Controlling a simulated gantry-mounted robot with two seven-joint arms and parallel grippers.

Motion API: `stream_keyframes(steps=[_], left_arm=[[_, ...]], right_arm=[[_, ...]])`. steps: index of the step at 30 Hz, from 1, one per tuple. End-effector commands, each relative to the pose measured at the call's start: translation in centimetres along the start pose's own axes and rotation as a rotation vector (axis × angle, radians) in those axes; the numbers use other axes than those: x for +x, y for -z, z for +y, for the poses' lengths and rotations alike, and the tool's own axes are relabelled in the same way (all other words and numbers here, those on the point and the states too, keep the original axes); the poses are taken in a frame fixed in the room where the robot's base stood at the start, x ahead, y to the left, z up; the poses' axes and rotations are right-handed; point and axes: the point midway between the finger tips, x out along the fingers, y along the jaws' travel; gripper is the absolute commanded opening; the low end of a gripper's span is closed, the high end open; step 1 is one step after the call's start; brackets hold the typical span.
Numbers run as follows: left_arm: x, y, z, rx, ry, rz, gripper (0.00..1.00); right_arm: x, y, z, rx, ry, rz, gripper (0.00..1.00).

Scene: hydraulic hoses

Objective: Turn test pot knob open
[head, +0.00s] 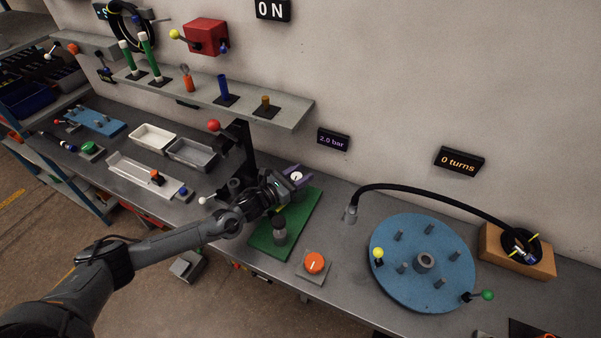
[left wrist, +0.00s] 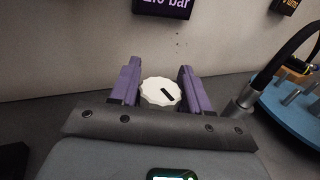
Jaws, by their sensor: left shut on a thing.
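A white, scalloped round knob (left wrist: 161,92) with a black mark on its face sits between the purple fingers of my left gripper (left wrist: 160,90) in the left wrist view. In the head view the same knob (head: 296,176) shows white at the back edge of the green mat (head: 301,220). My left gripper (head: 292,179) is shut on it. What the knob is mounted on is hidden. A black sign (head: 333,140) on the wall behind reads "2.0 bar". My right gripper does not show.
A grey cylinder with a dark top (head: 279,232) stands on the green mat, below my left gripper. An orange knob (head: 314,263) is in front. A blue round plate (head: 425,290) with pegs and a black hose (head: 440,194) are to the right. Trays (head: 153,136) lie left.

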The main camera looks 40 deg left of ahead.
Motion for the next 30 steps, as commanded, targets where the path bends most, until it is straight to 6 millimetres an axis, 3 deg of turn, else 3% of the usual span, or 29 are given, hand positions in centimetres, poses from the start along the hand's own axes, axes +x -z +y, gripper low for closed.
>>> stream_keyframes(steps=[1, 7, 17, 18, 21, 30], left_arm=[[-0.01, -0.32, -0.20, -0.006, -0.052, 0.002, 0.16], [-0.05, -0.17, 0.24, -0.004, -0.212, 0.002, 0.16], [-0.08, -0.02, 0.34, -0.002, -0.231, 0.001, 0.16], [-0.08, -0.02, 0.35, -0.002, -0.230, 0.001, 0.51], [-0.08, -0.02, 0.35, -0.002, -0.230, 0.001, 0.66], [-0.08, -0.08, 0.36, -0.001, -0.229, 0.002, 0.67]], right_arm=[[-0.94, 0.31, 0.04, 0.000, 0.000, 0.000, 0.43], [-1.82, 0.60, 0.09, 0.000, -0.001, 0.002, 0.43], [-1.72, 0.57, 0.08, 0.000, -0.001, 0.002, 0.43], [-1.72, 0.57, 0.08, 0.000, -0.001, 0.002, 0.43], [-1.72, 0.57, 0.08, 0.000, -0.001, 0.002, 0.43], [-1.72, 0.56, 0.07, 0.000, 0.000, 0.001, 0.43]])
